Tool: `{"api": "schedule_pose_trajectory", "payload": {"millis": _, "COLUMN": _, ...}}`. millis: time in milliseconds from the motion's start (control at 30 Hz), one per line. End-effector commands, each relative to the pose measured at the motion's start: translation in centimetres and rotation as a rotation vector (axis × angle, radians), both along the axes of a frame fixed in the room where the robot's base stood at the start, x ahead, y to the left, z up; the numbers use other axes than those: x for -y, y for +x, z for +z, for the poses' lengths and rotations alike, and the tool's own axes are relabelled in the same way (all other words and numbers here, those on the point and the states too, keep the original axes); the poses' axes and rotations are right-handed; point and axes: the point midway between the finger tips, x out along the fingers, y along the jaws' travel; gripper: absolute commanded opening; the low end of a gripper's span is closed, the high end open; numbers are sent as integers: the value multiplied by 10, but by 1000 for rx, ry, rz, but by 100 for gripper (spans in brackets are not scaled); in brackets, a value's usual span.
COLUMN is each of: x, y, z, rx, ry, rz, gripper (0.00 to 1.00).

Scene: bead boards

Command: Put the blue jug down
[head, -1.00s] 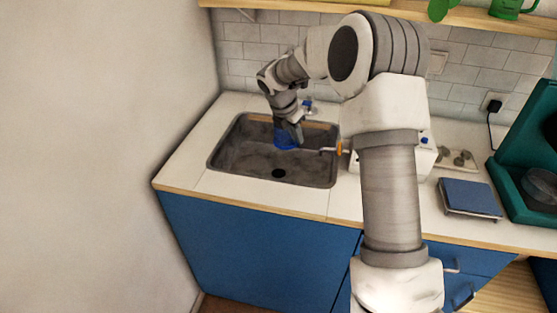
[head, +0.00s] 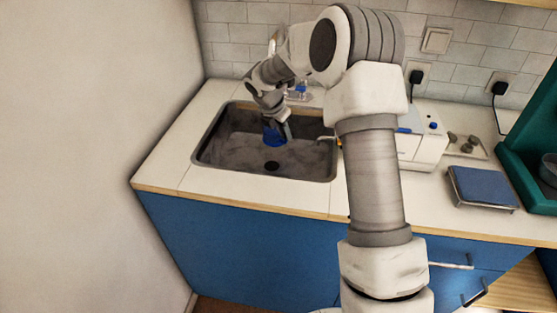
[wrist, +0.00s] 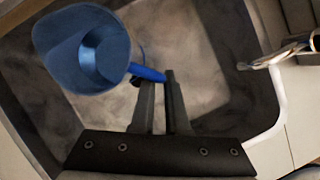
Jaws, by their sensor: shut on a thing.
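The blue jug (head: 273,136) is in the sink (head: 215,156), toward its back right part. In the wrist view I look into the open mouth of the jug (wrist: 82,50), and its handle (wrist: 148,73) points to the right. My gripper (head: 283,124) reaches down over the sink. In the wrist view, the fingertips of my gripper (wrist: 158,80) are shut on the handle. Whether the jug's base touches the sink floor cannot be told.
A white appliance (head: 420,140) and a blue scale (head: 481,188) stand on the counter to the right. The counter front-left of the sink is clear.

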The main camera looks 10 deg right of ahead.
Motion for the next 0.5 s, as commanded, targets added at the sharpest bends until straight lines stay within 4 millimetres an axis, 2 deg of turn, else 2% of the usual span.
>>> {"api": "schedule_pose_trajectory", "payload": {"millis": 100, "x": 0, "y": 0, "z": -23, "rx": -2, "ry": 0, "rz": 1, "gripper": 0}}
{"api": "schedule_pose_trajectory", "payload": {"millis": 367, "x": 0, "y": 0, "z": -52, "rx": 0, "ry": -1, "rz": 2, "gripper": 0}}
{"api": "schedule_pose_trajectory", "payload": {"millis": 500, "x": 0, "y": 0, "z": -77, "rx": -2, "ry": 0, "rz": 1, "gripper": 0}}
